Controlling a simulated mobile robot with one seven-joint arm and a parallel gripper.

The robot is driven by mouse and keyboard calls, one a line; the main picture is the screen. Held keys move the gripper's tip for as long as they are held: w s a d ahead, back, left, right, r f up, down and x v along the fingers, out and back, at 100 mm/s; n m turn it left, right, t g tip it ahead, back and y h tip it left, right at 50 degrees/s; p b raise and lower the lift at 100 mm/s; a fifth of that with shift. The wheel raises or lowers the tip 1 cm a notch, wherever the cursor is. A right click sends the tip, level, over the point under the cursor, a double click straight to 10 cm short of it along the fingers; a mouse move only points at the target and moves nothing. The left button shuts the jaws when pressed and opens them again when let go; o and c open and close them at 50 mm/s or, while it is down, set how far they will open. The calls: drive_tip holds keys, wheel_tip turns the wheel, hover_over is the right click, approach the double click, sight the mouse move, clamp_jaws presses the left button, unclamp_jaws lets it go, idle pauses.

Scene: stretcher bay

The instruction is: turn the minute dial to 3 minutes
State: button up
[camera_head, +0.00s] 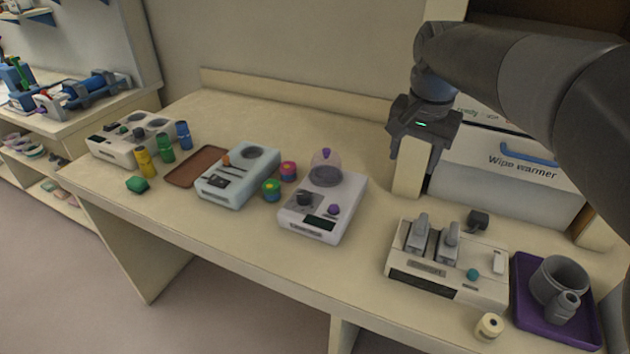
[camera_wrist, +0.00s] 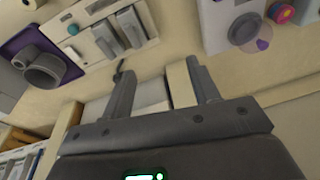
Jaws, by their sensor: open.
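My gripper (camera_head: 415,160) is open and points down in front of a cream upright beside the wipe warmer. In the wrist view its two fingers (camera_wrist: 160,76) are apart, with nothing clearly held. The far-left device (camera_head: 112,150) also has a dark knob (camera_head: 138,133). I cannot tell which dial is the minute dial, and no minute marks are readable. My gripper is apart from all these devices.
The wipe warmer (camera_head: 500,185) stands behind my gripper. A cream lever device (camera_head: 455,285) and a purple tray (camera_head: 527,322) with grey parts are at front right. A pale blue device (camera_head: 218,190), brown tray (camera_head: 184,178) and several coloured containers stand left. Bare table lies between the domed and lever devices.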

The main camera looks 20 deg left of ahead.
drive_tip(key=w+a+f+g, duration=0.1)
drive_tip(key=w+a+f, duration=0.1)
drive_tip(key=a, duration=0.5)
drive_tip(key=w+a+f, duration=0.2)
drive_tip(key=a, duration=0.5)
drive_tip(key=m+g+h, duration=0.1)
approach(303, 194)
wheel_tip(303, 194, down, 9)
drive_tip(key=shift+d, duration=0.1)
drive_tip(key=c, duration=1)
drive_tip(key=shift+o, duration=0.2)
